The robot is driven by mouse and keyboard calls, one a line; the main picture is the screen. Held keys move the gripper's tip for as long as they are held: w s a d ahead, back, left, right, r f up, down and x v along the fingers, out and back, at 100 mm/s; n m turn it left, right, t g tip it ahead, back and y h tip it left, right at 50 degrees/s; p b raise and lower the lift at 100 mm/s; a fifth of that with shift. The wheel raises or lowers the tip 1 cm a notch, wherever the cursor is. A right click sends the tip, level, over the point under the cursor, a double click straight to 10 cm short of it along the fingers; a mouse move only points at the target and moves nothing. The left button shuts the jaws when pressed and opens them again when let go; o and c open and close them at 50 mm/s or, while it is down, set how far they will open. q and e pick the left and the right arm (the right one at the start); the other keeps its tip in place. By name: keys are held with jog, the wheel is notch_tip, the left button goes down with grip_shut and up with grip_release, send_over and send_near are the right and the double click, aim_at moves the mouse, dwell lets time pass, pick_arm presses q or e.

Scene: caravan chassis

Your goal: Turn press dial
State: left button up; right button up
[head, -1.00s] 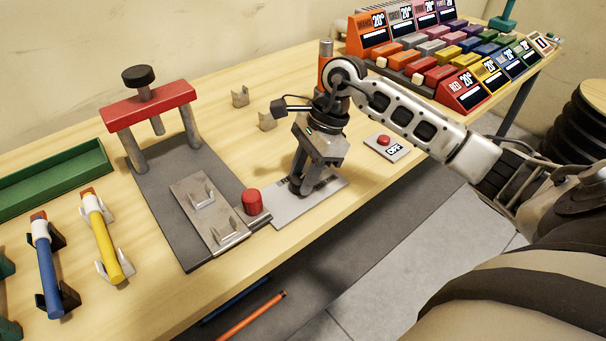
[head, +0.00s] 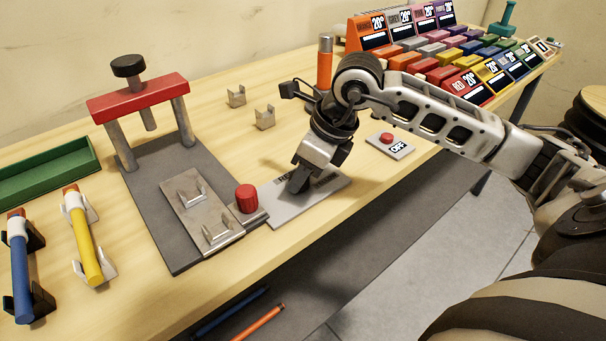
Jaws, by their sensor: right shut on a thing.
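The press (head: 140,97) stands at the left of the bench, with a red crossbar, grey posts and a black knob on top. A red cylindrical button (head: 247,198) sits at the right of its dark base. Beside it lies a light grey dial plate (head: 287,212) with partly hidden dark lettering. My right gripper (head: 299,181) is low over this plate, tilted, and shut on the press dial, which the fingers hide almost wholly. My left gripper is out of view.
Blue (head: 20,270) and yellow (head: 84,240) sticks lie in holders at the left, near a green tray (head: 45,172). A red button box marked OFF (head: 390,145) lies right of my gripper. Coloured block racks (head: 440,70) fill the far right.

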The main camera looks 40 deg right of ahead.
jog(key=shift+m, duration=0.5)
jog(key=o, duration=1)
jog(key=shift+c, duration=0.2)
jog(key=v, duration=1.6)
jog(key=shift+a, duration=0.15)
jog(key=shift+s, duration=0.1)
